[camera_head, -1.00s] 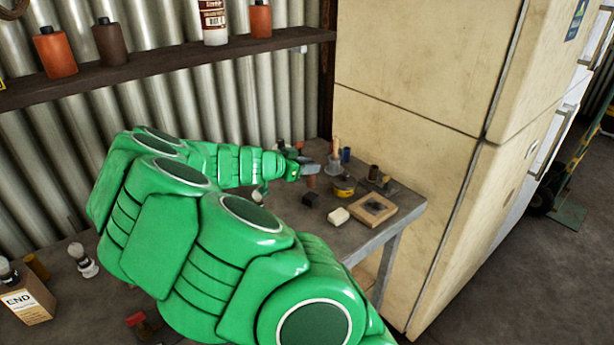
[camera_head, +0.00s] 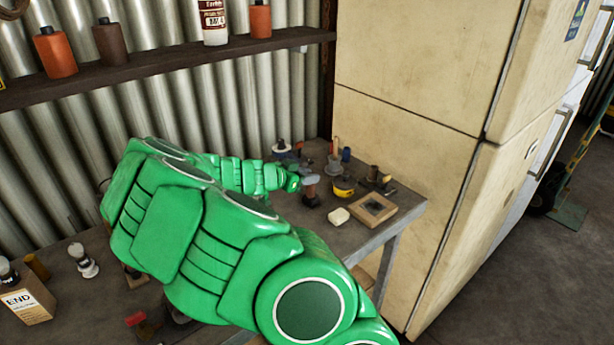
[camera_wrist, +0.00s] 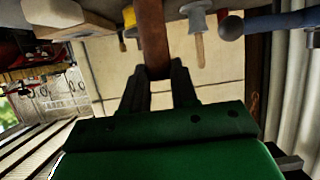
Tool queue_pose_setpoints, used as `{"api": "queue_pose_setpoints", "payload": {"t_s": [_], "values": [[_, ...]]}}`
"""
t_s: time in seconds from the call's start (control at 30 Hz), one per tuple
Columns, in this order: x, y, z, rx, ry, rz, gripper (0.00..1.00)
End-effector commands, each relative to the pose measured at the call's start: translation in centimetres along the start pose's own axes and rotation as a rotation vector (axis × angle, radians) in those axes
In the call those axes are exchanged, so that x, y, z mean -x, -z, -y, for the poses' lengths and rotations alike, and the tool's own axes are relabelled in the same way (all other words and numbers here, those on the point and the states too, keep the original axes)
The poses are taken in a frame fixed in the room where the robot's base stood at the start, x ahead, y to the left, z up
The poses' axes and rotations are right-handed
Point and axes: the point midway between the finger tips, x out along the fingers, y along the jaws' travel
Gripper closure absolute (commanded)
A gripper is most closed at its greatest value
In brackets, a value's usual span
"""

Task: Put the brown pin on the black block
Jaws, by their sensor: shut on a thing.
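My gripper (camera_head: 308,180) is over the far right part of the workbench. In the wrist view my gripper (camera_wrist: 157,75) is shut on the brown pin (camera_wrist: 153,35), which sticks out past the fingertips. In the head view the brown pin (camera_head: 311,190) hangs down from the fingers, small and partly hidden by them. The black block (camera_head: 312,202) stands on the bench directly below the pin in this view. The pin's lower end meets the block's top in the picture; I cannot tell whether they touch.
A yellow tin (camera_head: 344,188), a cream block (camera_head: 339,215) and a wooden frame (camera_head: 386,213) stand to the right. A brown cylinder (camera_head: 373,172) and a blue item (camera_head: 346,154) are behind. The tall cream fridge (camera_head: 410,150) bounds the bench on the right.

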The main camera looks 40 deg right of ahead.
Motion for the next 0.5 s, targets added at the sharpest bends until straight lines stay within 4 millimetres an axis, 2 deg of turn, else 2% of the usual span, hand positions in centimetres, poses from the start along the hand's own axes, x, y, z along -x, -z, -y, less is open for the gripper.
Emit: {"api": "queue_pose_setpoints", "payload": {"t_s": [0.03,0.2,0.5], "values": [[-0.03,-0.04,-0.01,0.0,0.0,0.0,0.69],[-0.02,-0.04,-0.01,0.0,0.0,0.0,0.46],[0.02,0.04,0.0,0.0,0.0,0.0,0.46]]}}
